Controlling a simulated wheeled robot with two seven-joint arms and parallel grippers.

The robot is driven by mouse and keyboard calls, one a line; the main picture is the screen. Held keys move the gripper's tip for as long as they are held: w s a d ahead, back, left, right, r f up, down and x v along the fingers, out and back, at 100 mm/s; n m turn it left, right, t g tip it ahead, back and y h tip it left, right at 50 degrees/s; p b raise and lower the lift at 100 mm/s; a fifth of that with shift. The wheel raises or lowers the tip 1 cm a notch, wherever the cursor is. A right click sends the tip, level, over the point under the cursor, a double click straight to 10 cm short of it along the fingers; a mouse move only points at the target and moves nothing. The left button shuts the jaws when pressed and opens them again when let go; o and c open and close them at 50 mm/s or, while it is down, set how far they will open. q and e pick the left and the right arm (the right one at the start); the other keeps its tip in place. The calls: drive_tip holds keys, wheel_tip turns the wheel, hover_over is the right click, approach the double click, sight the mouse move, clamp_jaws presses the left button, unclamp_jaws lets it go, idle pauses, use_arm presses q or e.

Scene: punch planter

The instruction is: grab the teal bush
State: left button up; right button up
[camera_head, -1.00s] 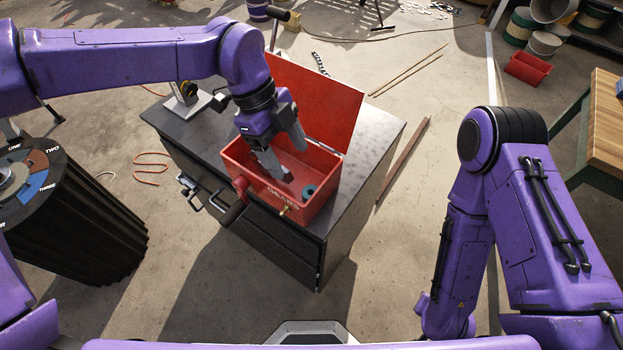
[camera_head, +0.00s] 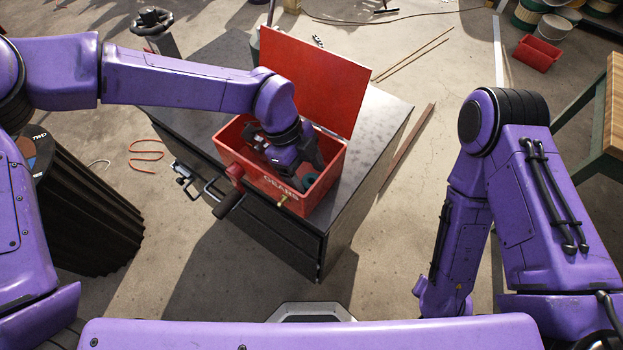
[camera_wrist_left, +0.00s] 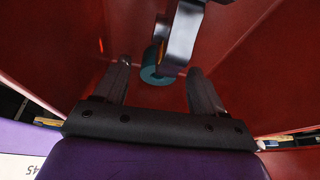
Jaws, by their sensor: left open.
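The teal bush (camera_wrist_left: 150,76) is a small ring on the floor of the red box (camera_head: 331,181). In the head view the bush (camera_head: 309,180) shows only as a small teal patch beside my left gripper. My left gripper (camera_head: 303,171) is inside the box, pointing down, open and empty. In the left wrist view its fingertips (camera_wrist_left: 160,67) stand on either side of the bush, with gaps showing. A dark, shiny curved piece (camera_wrist_left: 183,35) partly covers the bush there; I cannot tell whether they touch. My right arm shows, but its gripper is out of view.
The box's red lid (camera_head: 314,82) stands open at the back. The box walls enclose my left gripper closely. The box sits on a dark cabinet (camera_head: 372,140) with bare top to the right. A black ribbed drum (camera_head: 85,215) stands at the left.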

use_arm(q)
drive_tip(key=shift+s+d+f, duration=0.15)
drive_tip(key=shift+d+f, duration=0.05)
drive_tip(key=shift+f, duration=0.15)
drive_tip(key=c, duration=1.2)
drive_tip(key=shift+c, duration=0.2)
